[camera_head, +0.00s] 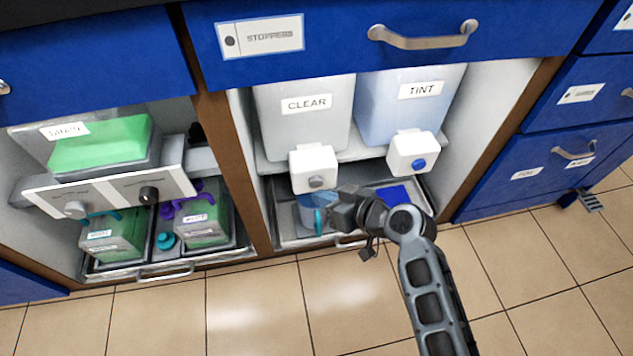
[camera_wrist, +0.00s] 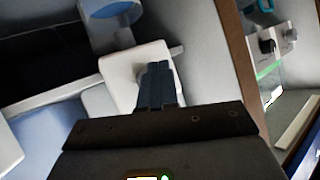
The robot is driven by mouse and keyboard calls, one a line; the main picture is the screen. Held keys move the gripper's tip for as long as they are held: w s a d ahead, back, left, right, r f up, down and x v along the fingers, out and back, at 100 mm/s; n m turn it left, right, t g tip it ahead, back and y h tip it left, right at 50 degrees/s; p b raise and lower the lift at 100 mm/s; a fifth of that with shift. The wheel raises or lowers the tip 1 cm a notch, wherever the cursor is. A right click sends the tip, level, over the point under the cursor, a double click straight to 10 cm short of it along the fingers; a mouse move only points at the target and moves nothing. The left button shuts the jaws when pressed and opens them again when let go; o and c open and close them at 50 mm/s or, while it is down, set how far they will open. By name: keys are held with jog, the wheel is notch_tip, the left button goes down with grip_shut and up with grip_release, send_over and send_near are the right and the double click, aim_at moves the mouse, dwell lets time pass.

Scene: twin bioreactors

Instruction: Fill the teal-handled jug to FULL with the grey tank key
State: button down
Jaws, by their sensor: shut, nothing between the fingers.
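The teal-handled jug (camera_head: 307,212) stands in the tray under the tank labelled CLEAR (camera_head: 305,125). It looks bluish and clear; its level and marks are too small to read. The grey tank key (camera_head: 317,182) is on the front of the white tap block (camera_head: 313,160) above the jug. My gripper (camera_head: 338,205) is just right of the jug and a little below the key. In the wrist view its shut fingers (camera_wrist: 157,85) overlap the white block (camera_wrist: 135,72), hiding part of it; I cannot tell whether they touch the key.
The tank labelled TINT (camera_head: 410,105), with a blue key (camera_head: 419,164), stands to the right. A blue item (camera_head: 393,195) lies in the tray below. A wooden divider (camera_head: 225,150) separates the left bay, which holds green-filled containers (camera_head: 110,235). The floor in front is clear.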

jog(key=shift+s, duration=0.1)
jog(key=shift+s+d+p, duration=0.25)
jog(key=shift+s, duration=0.5)
jog(key=shift+s+d+p, duration=0.2)
jog(key=shift+s, duration=0.6)
jog(key=shift+s+d+p, duration=0.25)
jog(key=shift+s, duration=0.5)
